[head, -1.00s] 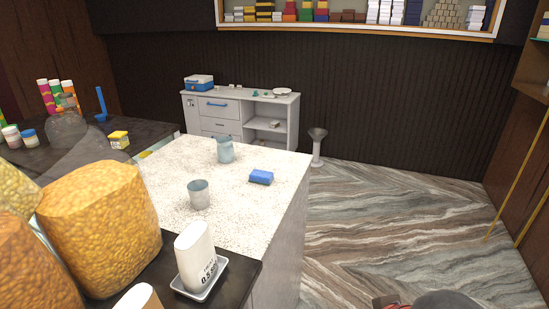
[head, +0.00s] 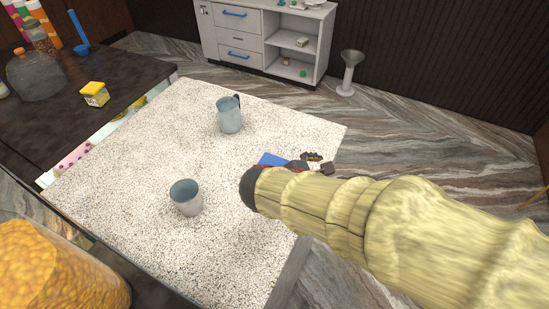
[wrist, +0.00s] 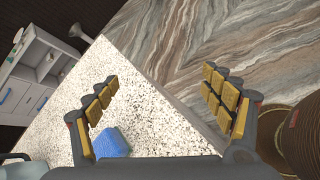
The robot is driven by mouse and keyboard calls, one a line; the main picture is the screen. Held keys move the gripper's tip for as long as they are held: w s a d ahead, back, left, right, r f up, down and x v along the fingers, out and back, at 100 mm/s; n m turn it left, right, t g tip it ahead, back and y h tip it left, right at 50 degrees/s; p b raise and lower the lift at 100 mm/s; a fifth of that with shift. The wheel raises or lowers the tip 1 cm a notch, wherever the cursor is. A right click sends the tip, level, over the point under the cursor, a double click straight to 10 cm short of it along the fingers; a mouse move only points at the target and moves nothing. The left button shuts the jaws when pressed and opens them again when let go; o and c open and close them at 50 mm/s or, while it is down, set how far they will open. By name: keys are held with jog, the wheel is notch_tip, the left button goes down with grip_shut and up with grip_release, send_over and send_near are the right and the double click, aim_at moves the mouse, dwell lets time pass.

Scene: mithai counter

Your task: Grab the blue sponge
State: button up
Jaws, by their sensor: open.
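The blue sponge (head: 271,159) lies on the speckled white counter (head: 150,140), near its right edge. In the head view my arm and gripper hide most of it. In the wrist view the sponge (wrist: 111,142) shows low and left of centre, close beside the left finger. My gripper (wrist: 163,95) is open and empty, its two padded fingers spread wide above the counter. In the head view my gripper (head: 312,163) is partly seen at the counter's right edge, beyond the sponge.
A grey mug (head: 229,115) stands behind the sponge and a grey cup (head: 186,197) stands left of my arm. A yellow box (head: 95,94) is on the dark counter at left. A white cabinet (head: 262,40) stands at the back. Open floor lies right of the counter.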

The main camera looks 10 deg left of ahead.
aim_at(273, 162)
jog(key=shift+o, duration=0.5)
jog(key=a+n+t, duration=0.1)
jog(key=a+n, duration=0.2)
jog(key=a, duration=0.2)
jog(key=w+a+n+t+y+p, duration=0.1)
jog(key=a+n+t, duration=0.1)
jog(key=a, duration=0.3)
jog(key=w+a+f+n+t+y+p, duration=0.1)
jog(key=a+n+t, duration=0.1)
jog(key=a+n, duration=0.2)
jog(key=shift+a+n, duration=0.4)
jog(key=shift+a, duration=0.7)
jog(key=shift+a+f, duration=0.15)
jog(key=shift+a, duration=0.1)
jog(key=x, duration=0.7)
jog(key=shift+w+f+b, duration=0.1)
jog(key=shift+f+b, duration=0.2)
jog(key=shift+f, duration=0.05)
jog(key=c, duration=1)
